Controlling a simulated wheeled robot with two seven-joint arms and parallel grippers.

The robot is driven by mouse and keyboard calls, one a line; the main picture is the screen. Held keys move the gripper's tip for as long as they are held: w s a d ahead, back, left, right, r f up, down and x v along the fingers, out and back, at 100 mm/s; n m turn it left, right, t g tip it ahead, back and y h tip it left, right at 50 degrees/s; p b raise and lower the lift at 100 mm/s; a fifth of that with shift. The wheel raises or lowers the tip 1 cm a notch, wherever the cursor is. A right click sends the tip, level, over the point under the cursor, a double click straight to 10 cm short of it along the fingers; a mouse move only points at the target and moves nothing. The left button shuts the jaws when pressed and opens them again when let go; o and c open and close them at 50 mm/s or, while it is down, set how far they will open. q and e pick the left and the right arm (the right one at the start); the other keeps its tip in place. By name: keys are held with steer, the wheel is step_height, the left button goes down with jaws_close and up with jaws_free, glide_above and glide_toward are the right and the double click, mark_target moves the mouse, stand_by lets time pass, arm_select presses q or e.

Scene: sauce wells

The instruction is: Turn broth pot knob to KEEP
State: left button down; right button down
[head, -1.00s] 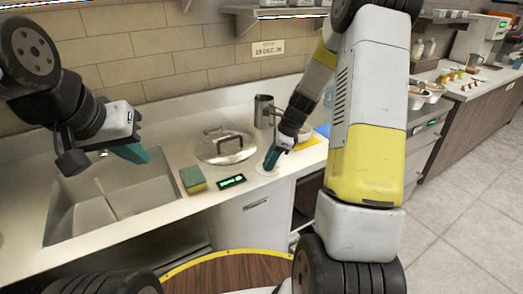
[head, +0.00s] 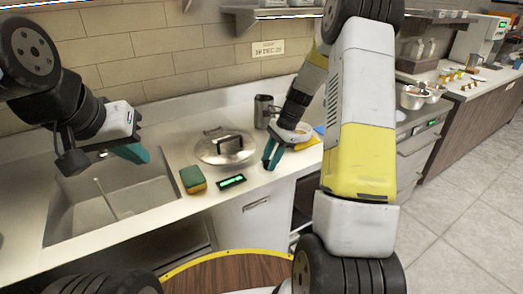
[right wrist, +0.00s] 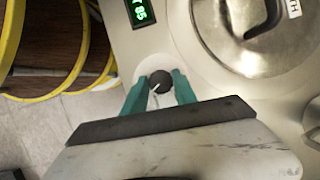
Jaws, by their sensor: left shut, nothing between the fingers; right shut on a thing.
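The broth pot knob (right wrist: 159,81) is a small dark round knob with a white pointer mark, set on a pale round plate in the counter. In the right wrist view its pointer aims to the lower left. My right gripper (head: 272,160) has its teal fingers on either side of the knob, also in the right wrist view (right wrist: 160,92), and is shut on it. In the head view the fingers hide the knob. The lidded broth pot (head: 226,148) is set in the counter beside it. My left gripper (head: 135,154) is shut and empty over the sink. No KEEP marking is readable.
A green lit display (head: 231,181) and a green and yellow sponge (head: 193,179) lie near the counter's front edge. The sink (head: 110,200) is at the left. A metal jug (head: 264,111) stands behind my right gripper.

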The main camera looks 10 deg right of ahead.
steer(key=n+g, duration=0.1)
steer(key=n, duration=0.3)
steer(key=shift+w+n+g+h, duration=0.2)
steer(key=shift+n+g+h, duration=0.1)
steer(key=shift+g, duration=0.1)
steer(key=n+g+h, duration=0.1)
steer(key=n, duration=0.3)
steer(key=shift+w+a+n, duration=0.1)
steer(key=shift+n, duration=0.2)
steer(key=n+g+h, duration=0.1)
steer(key=n+h, duration=0.1)
steer(key=n, duration=0.2)
steer(key=shift+a+n, duration=0.1)
steer(key=shift+n, duration=0.2)
steer(key=shift+n+h, duration=0.8)
steer(key=shift+n, duration=1.3)
steer(key=c, duration=1)
jaws_free()
steer(key=v, duration=0.7)
steer(key=shift+w+r, duration=0.2)
steer(key=shift+r, duration=0.15)
steer(key=shift+r, duration=0.1)
